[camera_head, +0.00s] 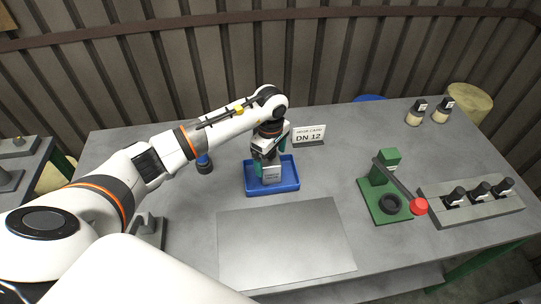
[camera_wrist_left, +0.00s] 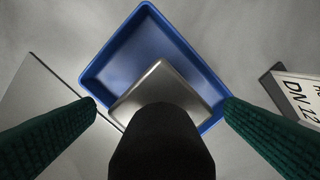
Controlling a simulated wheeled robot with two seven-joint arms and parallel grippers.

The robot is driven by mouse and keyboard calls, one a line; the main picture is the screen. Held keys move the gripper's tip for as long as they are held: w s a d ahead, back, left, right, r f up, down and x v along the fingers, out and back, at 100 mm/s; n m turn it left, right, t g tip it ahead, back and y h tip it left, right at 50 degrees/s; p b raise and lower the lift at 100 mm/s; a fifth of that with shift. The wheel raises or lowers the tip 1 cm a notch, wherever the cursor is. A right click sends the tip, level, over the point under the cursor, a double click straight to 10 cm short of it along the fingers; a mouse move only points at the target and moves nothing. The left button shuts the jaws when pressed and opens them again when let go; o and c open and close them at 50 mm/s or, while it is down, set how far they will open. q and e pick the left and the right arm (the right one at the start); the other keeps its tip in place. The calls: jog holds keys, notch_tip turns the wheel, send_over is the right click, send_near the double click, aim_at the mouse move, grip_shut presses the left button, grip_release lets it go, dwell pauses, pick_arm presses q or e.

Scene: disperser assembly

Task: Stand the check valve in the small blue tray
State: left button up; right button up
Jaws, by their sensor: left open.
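The small blue tray (camera_head: 291,171) lies near the middle of the table; it also shows in the left wrist view (camera_wrist_left: 118,55). The check valve, a grey metal block (camera_head: 272,175), is in the tray and looks upright. In the left wrist view its square silver body (camera_wrist_left: 155,80) sits inside the tray walls, with a dark cylinder (camera_wrist_left: 160,140) rising from it toward the camera. My left gripper (camera_head: 271,158) is over the tray, open, with its green fingers (camera_wrist_left: 159,104) apart on either side of the valve. The gripper partly hides the valve in the head view. My right gripper is not in view.
A DN 12 sign (camera_head: 309,136) stands behind the tray to the right. A dark fitting (camera_head: 204,164) stands left of it. A flat metal plate (camera_head: 285,243) lies in front. A green press with a red knob (camera_head: 383,190) and a rack (camera_head: 470,204) are at right.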

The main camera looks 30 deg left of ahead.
pick_arm(q)
jog(key=shift+r, duration=0.2)
jog(key=shift+w+r, duration=0.1)
jog(key=shift+r, duration=0.2)
notch_tip(320, 180, up, 10)
jog(key=b, duration=0.3)
jog(key=shift+r, duration=0.65)
